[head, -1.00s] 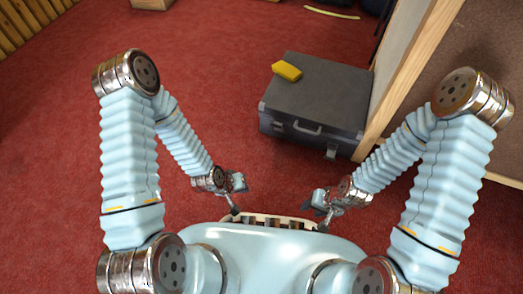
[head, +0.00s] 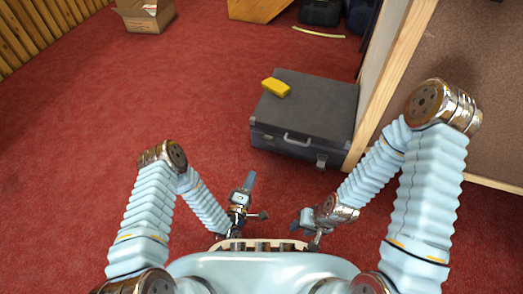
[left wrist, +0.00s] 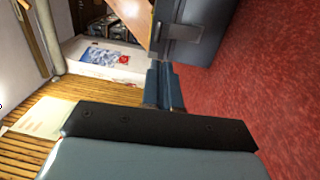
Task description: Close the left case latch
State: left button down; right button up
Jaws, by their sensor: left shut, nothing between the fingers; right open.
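The dark grey case (head: 322,98) stands on the red carpet ahead, lid down, with a handle (head: 297,141) on its near side. A metal latch (head: 321,160) hangs at the right of that side. The left latch is too small to make out in the head view. In the left wrist view, part of the case (left wrist: 206,30) shows with a grey metal latch piece (left wrist: 180,32); I cannot tell which latch. My left gripper (head: 250,178) is shut and empty, short of the case, pointing towards it. My right gripper (head: 303,218) is open and empty, low near my body.
A wood-edged panel (head: 388,85) stands close along the case's right side. A cardboard box (head: 146,14) is far left. The carpet (head: 150,90) left of the case is clear.

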aim_at(266, 139)
pick_arm(q)
jog(key=b+x, duration=0.2)
jog(key=x, duration=1.2)
jog(key=shift+r, duration=0.2)
pick_arm(e)
notch_tip(266, 139, down, 3)
jog(key=shift+r, duration=0.2)
pick_arm(q)
jog(key=w+r+g+p, duration=0.1)
jog(key=w+d+r+g+y+p, duration=0.1)
jog(key=w+g, duration=0.1)
jog(key=shift+r, duration=0.15)
jog(key=shift+s, duration=0.1)
pick_arm(e)
jog(key=r, duration=0.1)
jog(key=w+r, duration=0.1)
jog(key=shift+d+r, duration=0.15)
jog(key=shift+r, duration=0.15)
